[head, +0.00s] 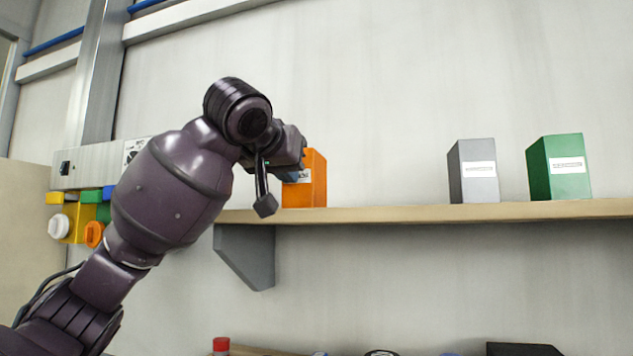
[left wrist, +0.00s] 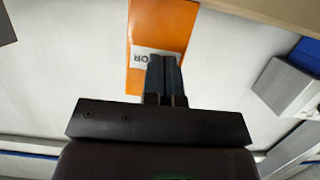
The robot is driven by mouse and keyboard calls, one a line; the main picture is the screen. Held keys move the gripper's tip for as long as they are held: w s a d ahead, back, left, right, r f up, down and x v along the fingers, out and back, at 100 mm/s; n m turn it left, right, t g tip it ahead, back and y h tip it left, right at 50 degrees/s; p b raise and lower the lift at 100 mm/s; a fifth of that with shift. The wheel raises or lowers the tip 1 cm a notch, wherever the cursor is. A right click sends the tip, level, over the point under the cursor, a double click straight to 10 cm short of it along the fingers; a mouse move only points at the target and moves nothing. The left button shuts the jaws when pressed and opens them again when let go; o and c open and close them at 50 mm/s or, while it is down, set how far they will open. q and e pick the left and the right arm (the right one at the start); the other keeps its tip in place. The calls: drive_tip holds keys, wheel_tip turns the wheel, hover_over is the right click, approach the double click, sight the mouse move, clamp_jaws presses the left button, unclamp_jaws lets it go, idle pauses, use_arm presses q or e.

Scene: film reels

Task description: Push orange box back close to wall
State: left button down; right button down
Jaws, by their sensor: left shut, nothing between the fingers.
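The orange box (head: 317,182) stands upright on the wooden shelf (head: 420,214), near the shelf's left end. It has a white label on its front. My left gripper (head: 290,175) is at the front left of the box, shut and empty, and hides part of it. In the left wrist view the orange box (left wrist: 160,25) shows upside down, and the shut fingertips (left wrist: 163,62) are at its label. I cannot tell whether they touch it. The pale wall (head: 400,90) rises behind the shelf. My right gripper is not in view.
A grey box (head: 474,172) and a green box (head: 560,168) stand farther right on the same shelf, with clear shelf between them and the orange box. A grey bracket (head: 246,255) holds the shelf's left end. Coloured items (head: 75,220) sit behind my arm at left.

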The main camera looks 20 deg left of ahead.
use_arm(q)
drive_tip(key=shift+w+p, duration=0.5)
drive_tip(key=shift+w, duration=1.25)
drive_tip(key=shift+w+a, duration=0.2)
drive_tip(key=shift+w, duration=2.6)
drive_tip(key=shift+r, duration=0.15)
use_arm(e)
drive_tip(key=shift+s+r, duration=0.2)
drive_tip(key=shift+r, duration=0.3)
